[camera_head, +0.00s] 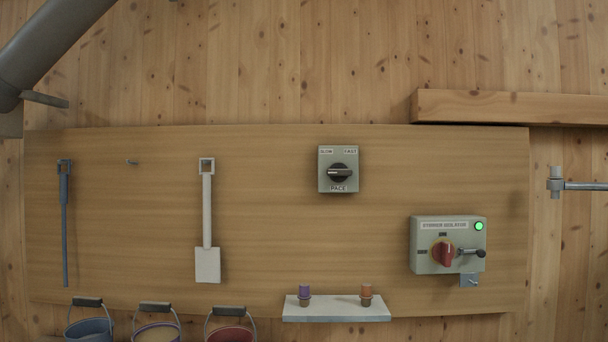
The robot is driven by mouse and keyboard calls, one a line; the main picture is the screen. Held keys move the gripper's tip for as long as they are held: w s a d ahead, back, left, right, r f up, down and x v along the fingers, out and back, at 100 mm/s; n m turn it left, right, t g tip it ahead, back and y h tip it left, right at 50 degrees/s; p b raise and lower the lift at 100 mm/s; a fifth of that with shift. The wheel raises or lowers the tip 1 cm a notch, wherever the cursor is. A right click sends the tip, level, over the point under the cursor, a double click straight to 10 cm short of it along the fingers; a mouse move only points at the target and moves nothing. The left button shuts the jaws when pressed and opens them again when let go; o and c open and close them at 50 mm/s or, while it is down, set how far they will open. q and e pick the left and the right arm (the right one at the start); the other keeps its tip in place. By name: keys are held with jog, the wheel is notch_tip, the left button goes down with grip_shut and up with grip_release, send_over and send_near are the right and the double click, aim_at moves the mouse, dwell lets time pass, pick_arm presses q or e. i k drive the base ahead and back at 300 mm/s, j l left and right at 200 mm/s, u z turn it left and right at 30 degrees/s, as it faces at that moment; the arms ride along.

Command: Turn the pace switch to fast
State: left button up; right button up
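The pace switch (338,168) is a small grey-green box on the wooden wall board, a little right of the middle of the view. Its labels read SLOW at upper left, FAST at upper right and PACE below. Its round black knob (339,173) carries a pale pointer line that lies almost level; I cannot tell for certain which label it marks. Nothing touches the switch. Neither of my grippers is in view.
A stirrer isolator box (425,255) with a red knob and lit green lamp sits lower right. A white scraper (207,265), blue tool (64,225), buckets (154,332) and a shelf (335,312) are around. A wooden beam (500,105) juts at upper right. The board around the switch is clear.

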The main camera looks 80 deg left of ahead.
aim_at(338, 172)
jog(key=u, duration=2.35)
